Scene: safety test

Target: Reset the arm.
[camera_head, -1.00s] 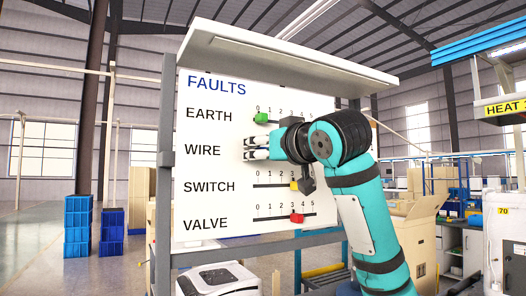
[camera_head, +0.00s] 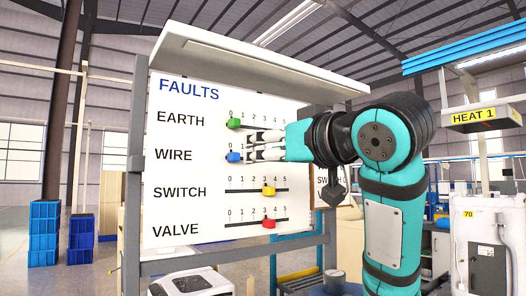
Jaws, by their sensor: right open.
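The white FAULTS board (camera_head: 205,205) stands at centre left with slider rows EARTH, WIRE, SWITCH and VALVE. The green slider (camera_head: 233,123) and the blue slider (camera_head: 233,156) sit at the 0 end. The yellow slider (camera_head: 269,191) and the red slider (camera_head: 269,224) sit around marks 3 to 4. My right gripper (camera_head: 250,147) is open and empty in front of the WIRE row, its fingers pointing left. Its fingertips are just right of the blue slider and look apart from it. The gripper hides much of the WIRE track. My left gripper is not in view.
A white overhang (camera_head: 265,62) juts out above the board, and a grey frame (camera_head: 133,190) holds it. A white machine (camera_head: 190,284) is below. Blue crates (camera_head: 44,232) stand at the left. A HEAT 1 station (camera_head: 480,115) is at the right.

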